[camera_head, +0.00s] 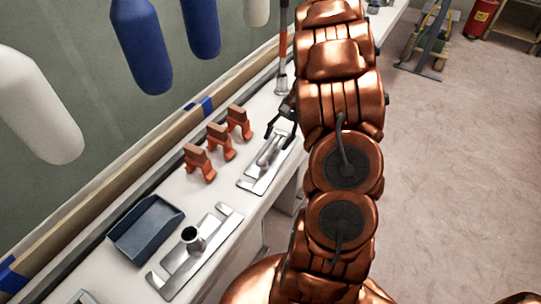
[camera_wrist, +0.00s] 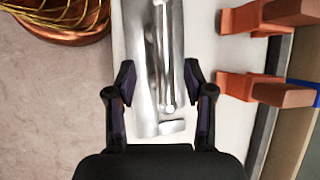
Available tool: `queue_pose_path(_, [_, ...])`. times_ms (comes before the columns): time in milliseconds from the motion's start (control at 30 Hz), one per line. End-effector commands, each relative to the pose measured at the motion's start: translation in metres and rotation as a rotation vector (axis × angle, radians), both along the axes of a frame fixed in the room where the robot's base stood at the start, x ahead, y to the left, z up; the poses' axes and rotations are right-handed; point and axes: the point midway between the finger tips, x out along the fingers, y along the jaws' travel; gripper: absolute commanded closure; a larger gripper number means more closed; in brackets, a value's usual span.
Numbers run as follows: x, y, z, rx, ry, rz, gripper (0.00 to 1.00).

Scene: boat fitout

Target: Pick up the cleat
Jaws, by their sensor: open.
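A silver metal cleat (camera_head: 268,157) lies on the white bench top, on or joined to a flat shiny plate; I cannot tell which. In the wrist view the cleat (camera_wrist: 165,60) runs lengthwise up the picture as a long bright bar, its near end between my fingertips. My gripper (camera_head: 280,127) is just above the cleat's far end in the head view. In the wrist view my gripper (camera_wrist: 164,88) is open, with one dark finger on each side of the plate and nothing clasped. Whether the fingers touch the plate is unclear.
Several orange clamp-like brackets (camera_head: 220,142) stand beside the cleat, towards the wall. A second metal plate with a round socket (camera_head: 193,242) and a dark blue tray (camera_head: 146,229) lie nearer. Blue and white fenders (camera_head: 141,45) hang above.

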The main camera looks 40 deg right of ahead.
Motion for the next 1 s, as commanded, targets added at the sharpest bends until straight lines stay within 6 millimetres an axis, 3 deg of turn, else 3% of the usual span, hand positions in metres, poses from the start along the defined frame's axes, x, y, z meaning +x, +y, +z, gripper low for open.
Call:
queue_pose_path(400, [0.007, 0.025, -0.04, 0.0, 0.001, 0.0, 0.47])
queue_pose_path(700, [0.007, 0.027, -0.044, -0.002, -0.001, -0.001, 0.47])
queue_pose_path(1000, [0.007, 0.027, -0.044, -0.002, -0.001, -0.001, 0.78])
